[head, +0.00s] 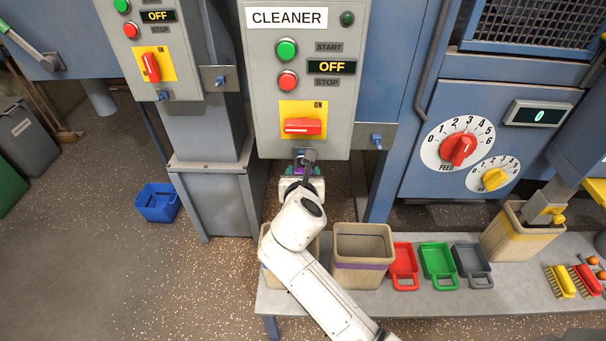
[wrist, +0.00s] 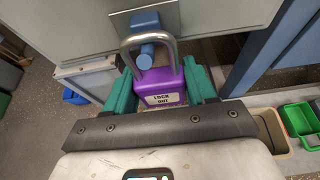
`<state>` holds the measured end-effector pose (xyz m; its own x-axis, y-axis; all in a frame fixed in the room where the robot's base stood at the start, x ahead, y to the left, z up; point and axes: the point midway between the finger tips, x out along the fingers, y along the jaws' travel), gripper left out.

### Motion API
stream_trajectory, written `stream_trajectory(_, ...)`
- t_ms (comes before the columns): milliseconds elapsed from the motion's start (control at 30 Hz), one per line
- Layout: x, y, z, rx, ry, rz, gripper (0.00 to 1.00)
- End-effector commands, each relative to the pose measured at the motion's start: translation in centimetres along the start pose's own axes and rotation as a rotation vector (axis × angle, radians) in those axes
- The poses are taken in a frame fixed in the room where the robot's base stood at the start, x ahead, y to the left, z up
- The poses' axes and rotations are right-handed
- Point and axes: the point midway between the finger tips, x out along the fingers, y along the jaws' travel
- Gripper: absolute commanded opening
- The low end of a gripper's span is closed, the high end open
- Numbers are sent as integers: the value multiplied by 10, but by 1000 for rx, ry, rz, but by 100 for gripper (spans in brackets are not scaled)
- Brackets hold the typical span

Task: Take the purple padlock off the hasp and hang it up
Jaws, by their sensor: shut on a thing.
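The purple padlock (wrist: 160,84) with a white "LOCK OUT" label sits between the teal fingers of my gripper (wrist: 161,90) in the wrist view. The gripper is shut on its body. Its steel shackle (wrist: 133,42) loops up around a blue peg (wrist: 146,24) on a grey plate (wrist: 172,14); I cannot tell whether they touch. In the head view my gripper (head: 301,170) is just below the CLEANER panel (head: 297,70), and the padlock is mostly hidden there. Other blue pegs show on a side plate right of this panel (head: 377,140) and on the left panel's side plate (head: 220,81).
The CLEANER display reads OFF; its red switch (head: 302,126) lies horizontal. Below right stands a bench (head: 420,301) with a tan bin (head: 363,232) and red, green and grey scoops. A blue bin (head: 157,203) is on the floor. Open floor lies to the left.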

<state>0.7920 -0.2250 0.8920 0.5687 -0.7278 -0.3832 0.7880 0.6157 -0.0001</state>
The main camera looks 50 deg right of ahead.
Motion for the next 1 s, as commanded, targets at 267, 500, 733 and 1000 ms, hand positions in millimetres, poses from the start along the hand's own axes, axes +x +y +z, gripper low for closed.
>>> stream_trajectory(267,0,0,1,0,-1,0,22)
stream_trajectory(500,-1,2,4,0,-1,0,22)
stream_trajectory(733,-1,4,7,0,-1,-1,22)
stream_trajectory(1000,-1,6,8,0,-1,-1,22)
